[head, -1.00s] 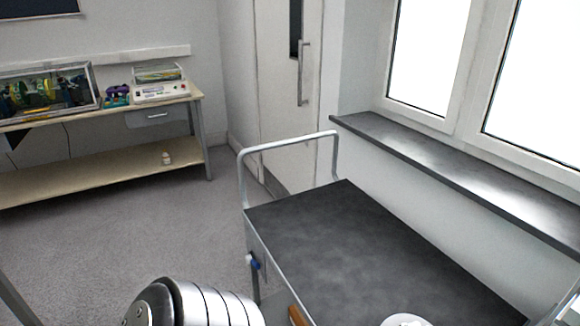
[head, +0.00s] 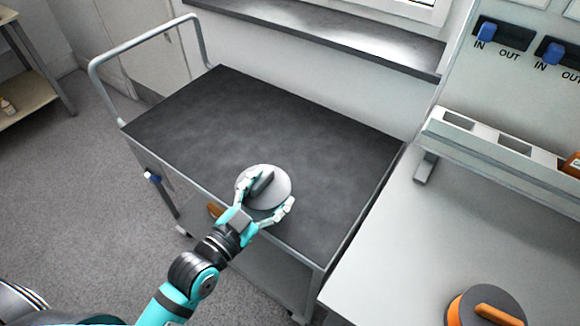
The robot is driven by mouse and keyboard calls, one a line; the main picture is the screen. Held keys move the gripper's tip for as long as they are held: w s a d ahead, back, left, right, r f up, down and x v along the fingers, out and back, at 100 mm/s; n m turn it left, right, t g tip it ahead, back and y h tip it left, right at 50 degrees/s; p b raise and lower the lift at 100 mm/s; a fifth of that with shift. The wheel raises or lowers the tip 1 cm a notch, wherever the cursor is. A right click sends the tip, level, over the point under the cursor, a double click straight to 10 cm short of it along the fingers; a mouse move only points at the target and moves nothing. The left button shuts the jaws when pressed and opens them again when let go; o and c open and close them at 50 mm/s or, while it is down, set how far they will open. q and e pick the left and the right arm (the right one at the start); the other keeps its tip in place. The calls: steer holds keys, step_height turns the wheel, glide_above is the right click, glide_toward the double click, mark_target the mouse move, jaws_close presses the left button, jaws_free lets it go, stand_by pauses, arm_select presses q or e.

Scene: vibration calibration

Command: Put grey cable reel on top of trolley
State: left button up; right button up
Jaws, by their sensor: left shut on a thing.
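The grey cable reel (head: 272,184) is a light grey disc with a dark grey handle across its top. It appears at the near edge of the trolley's dark top (head: 230,115); I cannot tell whether it rests there or is held just above. The gripper hides a little of the reel's near side. My right gripper is not in view.
A grey workbench (head: 420,230) stands to the right of the trolley, with an orange and dark reel (head: 485,308) on it. The trolley's rail handle (head: 145,45) rises at its far left end. A window sill (head: 330,30) runs behind. The rest of the trolley top is clear.

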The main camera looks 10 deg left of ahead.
mark_target(264, 216)
arm_select(q)
steer(key=x, duration=0.9)
steer(key=shift+w+d+f, duration=0.15)
steer(key=shift+d, duration=0.35)
steer(key=shift+f, duration=1.75)
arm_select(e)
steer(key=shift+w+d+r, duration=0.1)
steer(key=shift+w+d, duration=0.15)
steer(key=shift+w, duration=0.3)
arm_select(q)
steer(key=shift+f, duration=0.1)
steer(key=o, duration=1.7)
steer(key=v, duration=1.2)
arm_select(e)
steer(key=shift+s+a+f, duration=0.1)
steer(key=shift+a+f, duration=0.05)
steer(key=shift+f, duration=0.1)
